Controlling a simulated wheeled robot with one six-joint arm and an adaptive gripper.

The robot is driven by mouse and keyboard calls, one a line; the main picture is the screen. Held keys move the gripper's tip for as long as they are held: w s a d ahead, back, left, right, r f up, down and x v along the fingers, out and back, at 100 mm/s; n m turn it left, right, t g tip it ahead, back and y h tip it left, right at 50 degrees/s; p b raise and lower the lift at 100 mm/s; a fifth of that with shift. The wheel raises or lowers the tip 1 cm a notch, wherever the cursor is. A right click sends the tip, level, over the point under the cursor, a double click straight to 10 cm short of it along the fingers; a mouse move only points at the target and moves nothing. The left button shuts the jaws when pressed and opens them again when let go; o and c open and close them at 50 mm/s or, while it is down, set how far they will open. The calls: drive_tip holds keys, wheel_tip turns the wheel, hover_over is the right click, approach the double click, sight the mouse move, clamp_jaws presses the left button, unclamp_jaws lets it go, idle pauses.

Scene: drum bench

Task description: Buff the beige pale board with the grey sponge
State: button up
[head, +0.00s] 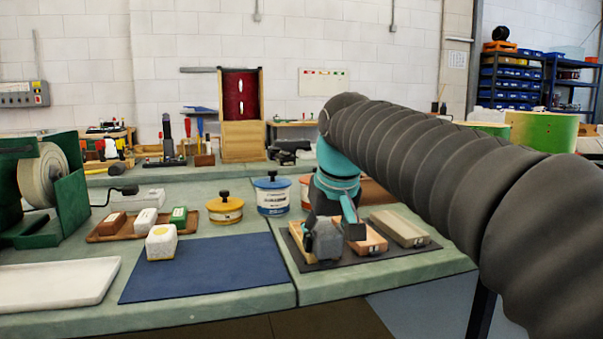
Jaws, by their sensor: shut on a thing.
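My gripper (333,230) is at the dark mat (318,266) on the right part of the bench, pointing down. It is shut on a grey block, the grey sponge (326,245), low over the left side of the mat. A greyish-beige pale board (400,228) lies at the mat's right. A pinkish-tan board (373,240) lies in the middle, just right of my gripper. Part of another light wooden piece (297,232) shows left of my gripper, mostly hidden behind it. I cannot tell whether the sponge touches a board.
A wooden tray (97,238) holds brown, white and green blocks. A white-and-yellow block (161,242) stands on a blue mat (205,275). Yellow (225,210) and blue (272,198) lidded tins stand behind. A white slab (55,284) lies front left.

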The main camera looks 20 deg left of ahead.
drive_tip(key=shift+s+d+r+p, duration=0.1)
drive_tip(key=shift+s+r+p, duration=0.1)
drive_tip(key=shift+r+p, duration=0.15)
wheel_tip(320, 180, up, 3)
drive_tip(key=shift+f+p, duration=0.1)
drive_tip(key=shift+p, duration=0.8)
drive_tip(key=shift+r, duration=2.5)
